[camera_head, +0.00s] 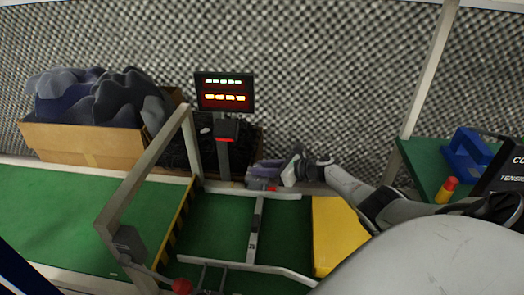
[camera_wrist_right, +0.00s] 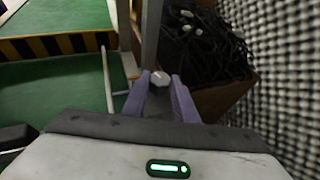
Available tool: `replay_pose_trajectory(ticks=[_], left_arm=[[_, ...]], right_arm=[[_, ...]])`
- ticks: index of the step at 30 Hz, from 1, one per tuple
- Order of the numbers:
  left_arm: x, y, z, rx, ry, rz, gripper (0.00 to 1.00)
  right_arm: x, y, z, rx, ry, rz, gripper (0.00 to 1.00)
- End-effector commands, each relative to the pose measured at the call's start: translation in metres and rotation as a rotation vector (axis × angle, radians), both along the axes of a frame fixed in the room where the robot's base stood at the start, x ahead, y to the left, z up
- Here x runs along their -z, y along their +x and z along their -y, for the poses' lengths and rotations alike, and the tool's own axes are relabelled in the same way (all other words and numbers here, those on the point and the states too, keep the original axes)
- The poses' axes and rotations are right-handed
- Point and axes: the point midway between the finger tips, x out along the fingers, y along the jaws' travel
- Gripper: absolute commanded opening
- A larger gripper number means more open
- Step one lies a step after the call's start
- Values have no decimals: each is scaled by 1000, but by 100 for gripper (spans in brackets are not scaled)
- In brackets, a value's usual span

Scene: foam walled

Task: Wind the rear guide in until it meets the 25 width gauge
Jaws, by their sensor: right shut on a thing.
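My right gripper (camera_head: 266,172) reaches over the back edge of the green machine bed, beside the display post. In the right wrist view the two purple fingers (camera_wrist_right: 160,88) are shut on a pale faceted knob (camera_wrist_right: 159,76). A small red part shows just under the fingers in the head view. A pale rail (camera_head: 285,196), probably the rear guide, runs along the back of the bed. A second pale rail (camera_head: 262,268) lies nearer the front, well apart from it. A marked bar (camera_head: 253,236), perhaps the width gauge, lies between them; its marks are unreadable. My left gripper is out of view.
A lit display (camera_head: 224,92) stands on a post behind the bed. A pale metal arch (camera_head: 148,168) crosses at left, with a red knob (camera_head: 181,286) low down. A yellow block (camera_head: 336,235) lies right. Boxes of foam (camera_head: 85,145) and dark scraps (camera_wrist_right: 190,50) stand behind.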

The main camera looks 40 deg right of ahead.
Motion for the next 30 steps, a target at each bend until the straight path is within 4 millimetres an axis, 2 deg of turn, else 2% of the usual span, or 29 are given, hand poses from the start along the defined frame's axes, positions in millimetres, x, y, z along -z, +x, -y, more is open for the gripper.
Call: replay_pose_trajectory(ticks=[1, 2, 5, 17, 22, 30], left_arm=[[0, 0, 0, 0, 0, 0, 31], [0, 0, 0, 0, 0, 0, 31], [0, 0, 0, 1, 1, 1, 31], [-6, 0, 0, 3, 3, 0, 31], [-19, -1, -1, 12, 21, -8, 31], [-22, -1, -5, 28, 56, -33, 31]], right_arm=[[-4, 2, 1, 4, 0, 7, 4], [-4, 2, 1, 3, -1, 7, 28], [-3, 2, 1, 3, -1, 6, 45], [-5, -5, 2, 1, 0, 1, 45], [-18, -29, 8, 2, -1, -1, 45], [-36, -73, 20, 2, -2, 2, 45]])
